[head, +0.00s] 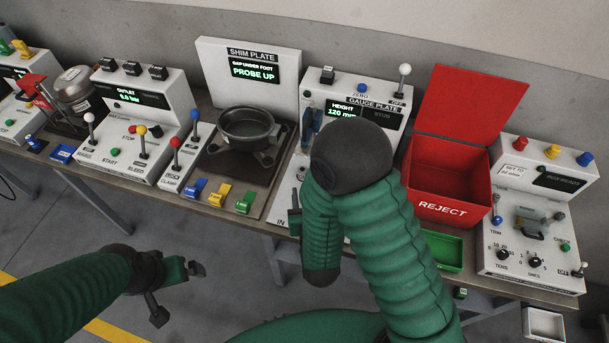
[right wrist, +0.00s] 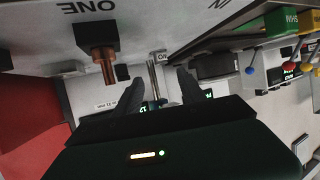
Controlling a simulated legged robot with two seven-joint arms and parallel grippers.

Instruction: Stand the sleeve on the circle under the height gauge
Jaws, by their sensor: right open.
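The gauge station (head: 340,90) stands at the middle of the bench, with "HEIGHT 120 mm" on its display (head: 345,111). My right arm covers most of its plate, so the circle is hidden. I cannot make out the sleeve for certain in either view. In the right wrist view my right gripper (right wrist: 153,70) is open, its dark fingers apart. A thin metal rod (right wrist: 154,78) shows between them; whether it is touched I cannot tell. A copper-coloured rod (right wrist: 107,66) under a dark block lies left of the fingers. My left gripper (head: 190,268) is over the floor, away from the bench.
The shim plate station (head: 248,80) with a round pan (head: 248,128) is left of the gauge. The open red reject bin (head: 442,210), a green tray (head: 443,251) and a dial station (head: 530,235) are on the right. Floor in front is clear.

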